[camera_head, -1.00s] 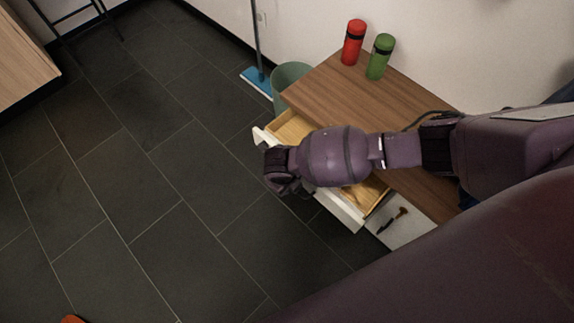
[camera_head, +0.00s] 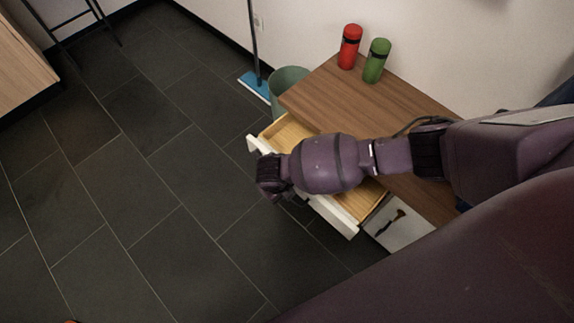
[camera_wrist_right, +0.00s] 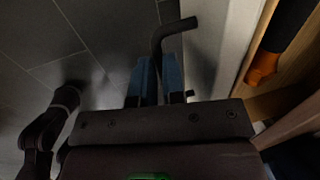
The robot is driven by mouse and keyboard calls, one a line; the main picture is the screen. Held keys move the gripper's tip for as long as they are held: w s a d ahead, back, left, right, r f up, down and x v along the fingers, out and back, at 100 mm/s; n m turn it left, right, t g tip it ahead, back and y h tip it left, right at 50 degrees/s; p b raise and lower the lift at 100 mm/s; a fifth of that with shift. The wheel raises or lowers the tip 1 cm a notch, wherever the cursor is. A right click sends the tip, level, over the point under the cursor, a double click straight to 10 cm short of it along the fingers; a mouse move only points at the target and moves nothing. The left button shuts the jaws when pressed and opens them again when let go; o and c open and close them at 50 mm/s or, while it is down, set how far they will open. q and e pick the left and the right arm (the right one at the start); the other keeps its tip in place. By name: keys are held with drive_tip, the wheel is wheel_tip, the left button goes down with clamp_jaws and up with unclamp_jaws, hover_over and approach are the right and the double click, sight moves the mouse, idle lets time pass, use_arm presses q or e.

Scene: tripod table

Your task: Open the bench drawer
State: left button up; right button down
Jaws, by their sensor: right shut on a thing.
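The bench (camera_head: 365,100) has a brown wooden top. Its upper drawer (camera_head: 335,216), with a white front and pale wood inside, is pulled partly out. My right arm crosses over the drawer, and my right gripper (camera_head: 270,188) is at its front. In the right wrist view my gripper's blue fingers (camera_wrist_right: 157,80) are closed around the dark bar handle (camera_wrist_right: 176,32) beside the white drawer front (camera_wrist_right: 215,45). My forearm hides part of the drawer's inside. My left gripper is not in view.
A red bottle (camera_head: 349,47) and a green bottle (camera_head: 376,61) stand on the bench top. A green bin (camera_head: 287,82) and a blue mop (camera_head: 254,84) are behind the bench's left end. Dark tiled floor is clear at left.

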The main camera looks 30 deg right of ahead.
drive_tip(key=a, duration=0.1)
drive_tip(key=s+a, duration=0.1)
drive_tip(key=a, duration=0.1)
drive_tip(key=shift+s+a, duration=0.15)
drive_tip(key=shift+a, duration=0.1)
drive_tip(key=c, duration=1.2)
unclamp_jaws()
